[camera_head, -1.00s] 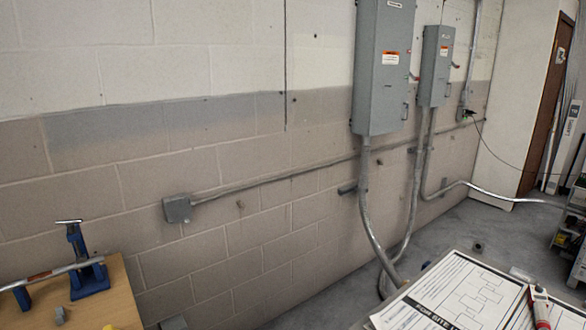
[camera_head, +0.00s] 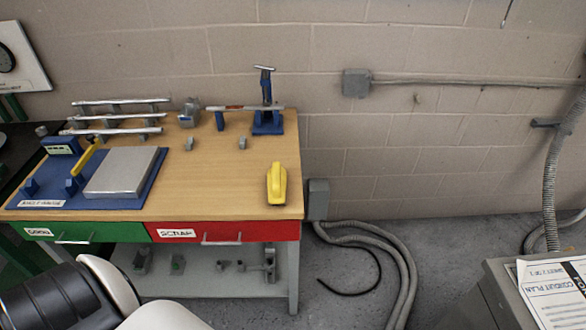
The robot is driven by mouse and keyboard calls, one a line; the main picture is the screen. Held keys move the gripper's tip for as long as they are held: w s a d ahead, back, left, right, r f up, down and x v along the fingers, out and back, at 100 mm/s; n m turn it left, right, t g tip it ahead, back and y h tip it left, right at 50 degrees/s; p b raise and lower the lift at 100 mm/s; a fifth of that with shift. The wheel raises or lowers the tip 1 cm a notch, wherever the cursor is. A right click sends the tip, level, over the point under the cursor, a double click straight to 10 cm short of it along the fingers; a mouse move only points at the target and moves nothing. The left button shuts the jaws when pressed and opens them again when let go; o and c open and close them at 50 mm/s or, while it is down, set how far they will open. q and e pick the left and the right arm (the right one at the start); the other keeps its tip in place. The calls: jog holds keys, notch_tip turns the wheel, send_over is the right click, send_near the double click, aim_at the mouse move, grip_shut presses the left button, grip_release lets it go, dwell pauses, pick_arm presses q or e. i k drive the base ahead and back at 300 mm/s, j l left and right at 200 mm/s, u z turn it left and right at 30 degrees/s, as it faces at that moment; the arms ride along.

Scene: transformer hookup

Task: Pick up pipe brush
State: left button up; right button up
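I cannot pick out a pipe brush for certain. A yellow tool (camera_head: 277,184) lies at the right front of the wooden workbench (camera_head: 215,187); its exact kind is unclear. At the bench's back right, a blue stand with an upright post (camera_head: 267,108) and a blue support hold a metal pipe with a red band (camera_head: 236,108). Neither gripper is in view. White and black links of my own arm show at the lower left.
Metal pipes (camera_head: 116,117) lie on a rack at the back left. A blue tray (camera_head: 147,185) holds a grey plate (camera_head: 121,173). The bench has a green drawer (camera_head: 85,233) and a red drawer (camera_head: 240,231). Grey hoses (camera_head: 385,240) lie on the floor to the right.

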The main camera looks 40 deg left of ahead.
aim_at(277, 175)
jog(key=u, duration=1.05)
